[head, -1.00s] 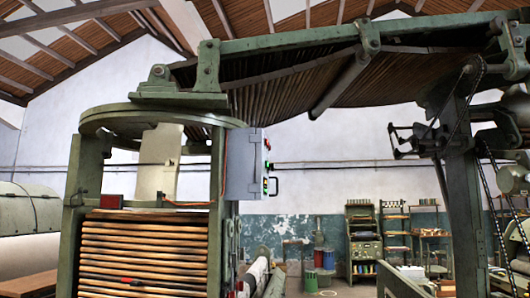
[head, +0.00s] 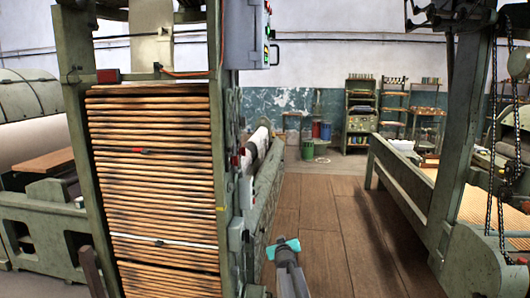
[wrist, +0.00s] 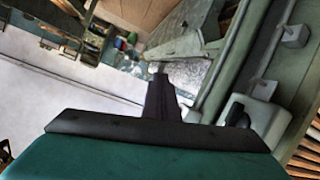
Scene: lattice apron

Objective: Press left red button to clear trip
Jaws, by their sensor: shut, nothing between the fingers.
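A small red part, maybe a button (head: 236,160), shows on the right side of the green post of the slatted frame in the head view. Another red block (head: 108,76) sits at the top left of the slats. A grey control box (head: 241,30) with small red and green spots on its right face hangs at the top. My gripper (head: 287,246), teal and grey, is shut and empty, low and right of the post, apart from all of these. In the wrist view its dark fingers (wrist: 160,95) point away. I cannot tell which red part is the left button.
A pale box with a black knob (wrist: 240,115) is near the gripper in the wrist view. Brown floor (head: 330,225) lies open to the right, up to a green machine (head: 400,180) with hanging chains. Shelves (head: 361,112) and drums stand at the back wall.

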